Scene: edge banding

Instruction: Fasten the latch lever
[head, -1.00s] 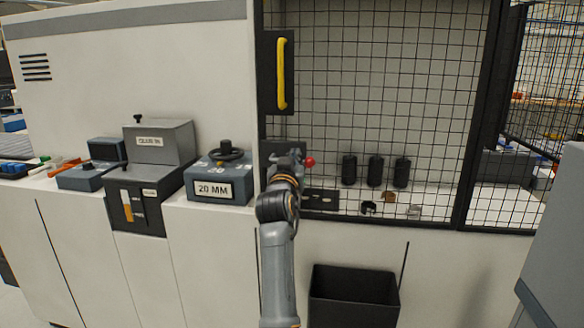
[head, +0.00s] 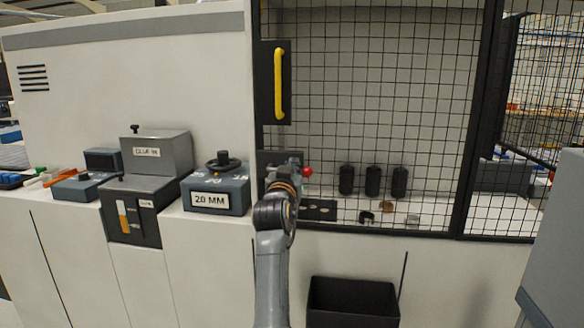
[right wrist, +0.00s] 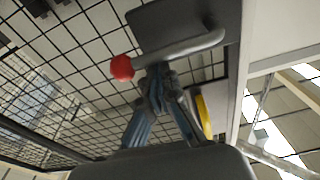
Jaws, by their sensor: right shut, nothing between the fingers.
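The latch lever is a grey bar (right wrist: 190,46) ending in a red ball knob (right wrist: 122,67), mounted on a dark plate (right wrist: 165,14) in the right wrist view. In the head view the red knob (head: 308,171) shows beside the mesh door's left edge, with the bar mostly hidden by my arm. My right gripper (right wrist: 157,78) is shut and empty, its fingertips right at the bar, close to the knob. Whether they touch the bar I cannot tell. In the head view my right gripper (head: 292,168) is small and partly hidden. My left gripper is out of view.
The black mesh door (head: 400,100) carries a yellow handle (head: 279,82) above the latch. A 20 MM dial box (head: 216,192) and a glue unit (head: 150,160) stand to the left. A black bin (head: 352,302) is below on the right.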

